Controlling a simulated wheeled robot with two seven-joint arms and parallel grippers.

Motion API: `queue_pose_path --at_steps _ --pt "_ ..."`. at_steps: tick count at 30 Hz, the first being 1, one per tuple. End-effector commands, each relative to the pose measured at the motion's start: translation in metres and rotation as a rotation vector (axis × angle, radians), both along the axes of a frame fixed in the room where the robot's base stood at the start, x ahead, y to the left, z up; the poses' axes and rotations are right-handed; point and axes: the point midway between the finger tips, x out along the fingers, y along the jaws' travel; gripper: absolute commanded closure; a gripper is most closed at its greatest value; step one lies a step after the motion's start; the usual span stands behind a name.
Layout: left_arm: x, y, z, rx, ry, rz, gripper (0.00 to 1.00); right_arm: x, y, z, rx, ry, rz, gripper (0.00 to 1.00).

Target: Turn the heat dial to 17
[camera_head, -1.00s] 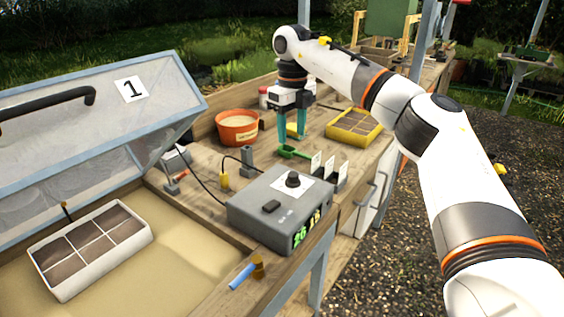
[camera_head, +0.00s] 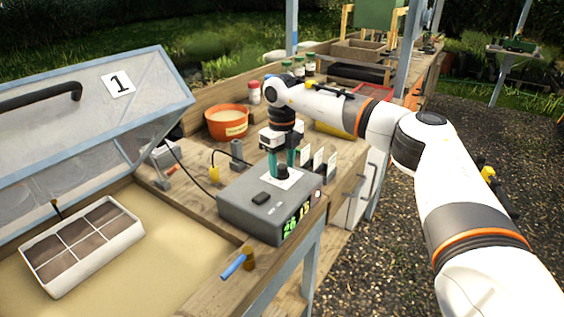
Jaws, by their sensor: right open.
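The grey control box (camera_head: 245,208) sits on the wooden bench near its front edge. Its black heat dial (camera_head: 283,172) stands on a white patch on top. A lit display (camera_head: 297,218) on its front shows a green number that looks like 26 and a yellow one too small to read surely. My right gripper (camera_head: 282,165) points down with its teal fingers apart, just above or behind the dial. I cannot tell whether the fingers touch it. They hold nothing that I can see. My left gripper is out of view.
A white seed tray (camera_head: 134,233) lies in the sand bed under the raised lid (camera_head: 60,130) marked 1. An orange pot (camera_head: 227,121) stands behind the box. White labels (camera_head: 318,160) stand right of the dial. A blue-handled tool (camera_head: 234,267) is at the front edge.

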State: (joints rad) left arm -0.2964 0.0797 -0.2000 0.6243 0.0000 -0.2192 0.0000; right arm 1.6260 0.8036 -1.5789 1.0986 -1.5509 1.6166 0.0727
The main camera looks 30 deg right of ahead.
Motion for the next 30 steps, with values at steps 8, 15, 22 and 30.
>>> queue_pose_path --at_steps 8,15,22,30 --pt "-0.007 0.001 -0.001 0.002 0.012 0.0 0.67 0.0 0.0 0.0 0.0 0.0 0.0 0.83" --pt "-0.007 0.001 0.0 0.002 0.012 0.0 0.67 0.0 0.0 0.001 0.0 0.0 0.007 0.94" --pt "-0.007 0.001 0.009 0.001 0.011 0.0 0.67 0.0 0.0 0.003 0.0 0.0 0.077 0.94" --pt "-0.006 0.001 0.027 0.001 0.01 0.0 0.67 0.001 0.0 0.004 0.0 0.0 0.28 0.94"
